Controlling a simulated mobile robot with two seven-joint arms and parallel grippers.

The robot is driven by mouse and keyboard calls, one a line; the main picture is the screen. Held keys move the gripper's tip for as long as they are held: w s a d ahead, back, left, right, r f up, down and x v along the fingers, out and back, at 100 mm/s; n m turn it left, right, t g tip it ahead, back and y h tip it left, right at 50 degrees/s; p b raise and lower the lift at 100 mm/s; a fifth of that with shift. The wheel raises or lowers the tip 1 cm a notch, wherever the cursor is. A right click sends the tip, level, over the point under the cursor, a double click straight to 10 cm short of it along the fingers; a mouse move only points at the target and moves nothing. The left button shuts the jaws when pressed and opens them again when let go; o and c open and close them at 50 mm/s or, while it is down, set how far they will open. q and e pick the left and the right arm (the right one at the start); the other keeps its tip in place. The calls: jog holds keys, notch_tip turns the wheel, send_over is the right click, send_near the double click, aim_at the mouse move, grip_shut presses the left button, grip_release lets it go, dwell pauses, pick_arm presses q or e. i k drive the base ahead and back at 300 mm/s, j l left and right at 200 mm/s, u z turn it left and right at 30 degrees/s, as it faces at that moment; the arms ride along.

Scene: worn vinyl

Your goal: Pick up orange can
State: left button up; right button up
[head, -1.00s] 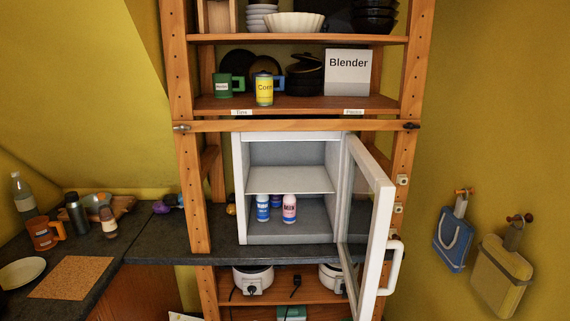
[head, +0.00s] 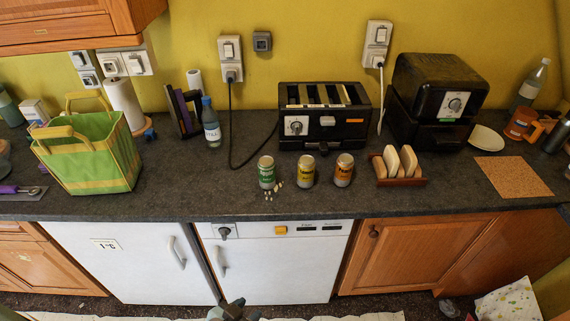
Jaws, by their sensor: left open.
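Three cans stand upright in a row on the dark counter in the head view. The orange can (head: 344,170) is the rightmost, with a silvery top. A yellow can (head: 306,171) is just left of it, and a green can (head: 267,172) is further left. My left gripper (head: 234,308) shows at the bottom edge, low in front of the white appliance door, partly cut off. It is open and well apart from the cans. My right gripper is not in view.
Small pale bits (head: 272,191) lie by the green can. A black toaster (head: 322,117) stands behind the cans. A rack with toast slices (head: 402,182) is right of the orange can. A green striped bag (head: 97,156) stands left.

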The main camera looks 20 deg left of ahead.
aim_at(344, 163)
jog(key=u, duration=0.25)
jog(key=i+j, duration=0.2)
jog(key=j, duration=0.2)
jog(key=i+j+z, duration=0.1)
jog(key=j, duration=0.25)
jog(key=i+j, duration=0.25)
jog(key=j, duration=0.15)
